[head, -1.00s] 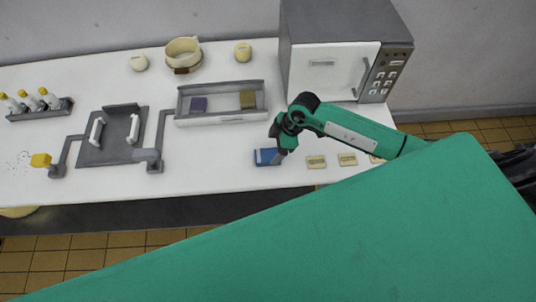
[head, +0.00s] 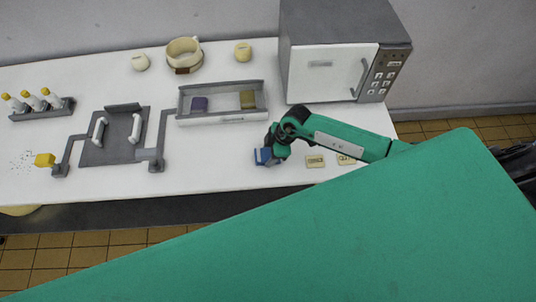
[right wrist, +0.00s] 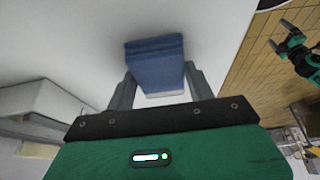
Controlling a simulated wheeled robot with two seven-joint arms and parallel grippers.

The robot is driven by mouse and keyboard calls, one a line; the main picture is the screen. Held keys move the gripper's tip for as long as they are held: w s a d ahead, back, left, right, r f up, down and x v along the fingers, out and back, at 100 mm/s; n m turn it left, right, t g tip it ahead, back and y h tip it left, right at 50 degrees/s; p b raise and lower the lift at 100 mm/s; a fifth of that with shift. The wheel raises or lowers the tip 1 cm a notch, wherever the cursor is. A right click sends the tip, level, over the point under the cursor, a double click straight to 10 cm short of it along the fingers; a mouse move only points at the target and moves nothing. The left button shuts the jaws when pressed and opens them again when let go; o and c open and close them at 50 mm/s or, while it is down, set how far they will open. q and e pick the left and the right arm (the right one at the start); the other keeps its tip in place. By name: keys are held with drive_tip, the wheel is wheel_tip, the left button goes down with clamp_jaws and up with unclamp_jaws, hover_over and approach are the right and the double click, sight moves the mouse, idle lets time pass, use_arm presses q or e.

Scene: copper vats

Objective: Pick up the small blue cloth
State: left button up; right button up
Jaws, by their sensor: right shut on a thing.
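The small blue cloth (head: 262,156) is at the front right of the white table in the head view. My right gripper (head: 271,159) is around it from above and shut on it. In the right wrist view the folded blue cloth (right wrist: 158,66) sits between the two grey fingers (right wrist: 160,88), with a pale edge at its near end. A soft shadow lies beside it; I cannot tell how far it is off the table. My left gripper (right wrist: 286,36) shows small in the right wrist view, its dark fingers apart and empty.
A grey tray (head: 222,119) with a purple and an olive cloth lies behind and left. A microwave (head: 335,72) stands at the back right. Small labelled plates (head: 315,161) lie right of the cloth. A grey sink-like fixture (head: 115,150) stands to the left.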

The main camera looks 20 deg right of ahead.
wheel_tip(320, 180, up, 20)
drive_tip(key=b, duration=0.4)
